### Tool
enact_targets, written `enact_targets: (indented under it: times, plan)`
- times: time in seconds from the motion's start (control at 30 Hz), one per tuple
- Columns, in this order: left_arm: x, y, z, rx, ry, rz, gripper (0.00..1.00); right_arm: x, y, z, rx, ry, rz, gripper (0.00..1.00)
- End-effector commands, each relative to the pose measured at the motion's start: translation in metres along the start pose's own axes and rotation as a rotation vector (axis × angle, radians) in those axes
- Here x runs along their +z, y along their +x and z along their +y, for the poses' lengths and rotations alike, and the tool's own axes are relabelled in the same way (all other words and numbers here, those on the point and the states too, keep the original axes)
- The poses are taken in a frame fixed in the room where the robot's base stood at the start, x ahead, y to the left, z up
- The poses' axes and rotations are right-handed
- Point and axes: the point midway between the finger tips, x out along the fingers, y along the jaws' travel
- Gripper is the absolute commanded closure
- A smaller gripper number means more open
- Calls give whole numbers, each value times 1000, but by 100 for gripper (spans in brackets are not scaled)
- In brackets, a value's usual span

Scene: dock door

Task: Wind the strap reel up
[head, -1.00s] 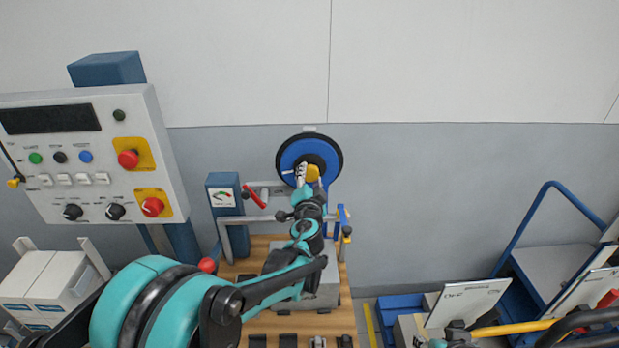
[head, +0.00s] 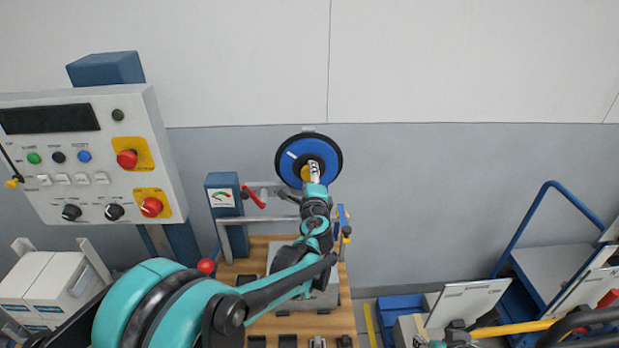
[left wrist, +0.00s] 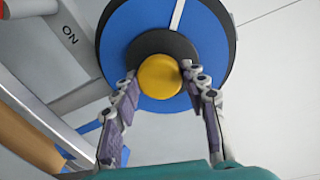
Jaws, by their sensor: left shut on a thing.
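The strap reel (head: 292,168) is a blue disc with a black rim and a dark hub, mounted against the grey wall in the head view. It fills the top of the left wrist view (left wrist: 122,40), with a white stripe on its face. A yellow knob (left wrist: 160,76) stands out from the dark hub. My left gripper (head: 313,170) is at the knob, with its fingers on either side of it and shut on it. A small dark and teal part of my right arm (head: 457,334) shows at the bottom edge; its fingers are not clear.
A control panel (head: 75,150) with buttons and knobs stands at the left. A wooden bench (head: 345,325) with a metal frame, a gauge post (head: 222,210) and a red lever (head: 253,197) is below the reel. A blue trolley (head: 545,250) is at the right.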

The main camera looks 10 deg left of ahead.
Motion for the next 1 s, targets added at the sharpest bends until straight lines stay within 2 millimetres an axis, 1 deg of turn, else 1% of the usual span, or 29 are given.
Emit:
enact_targets:
  times: [0.6,0.8,1.0]
  plan:
    - [-2,-1,2,6,563,-53,100,5,6,0,0,0,0,60]
    - [-2,-1,2,8,700,-66,100,6,8,0,0,0,0,60]
    - [-2,-1,2,8,791,-75,100,6,9,0,0,0,0,60]
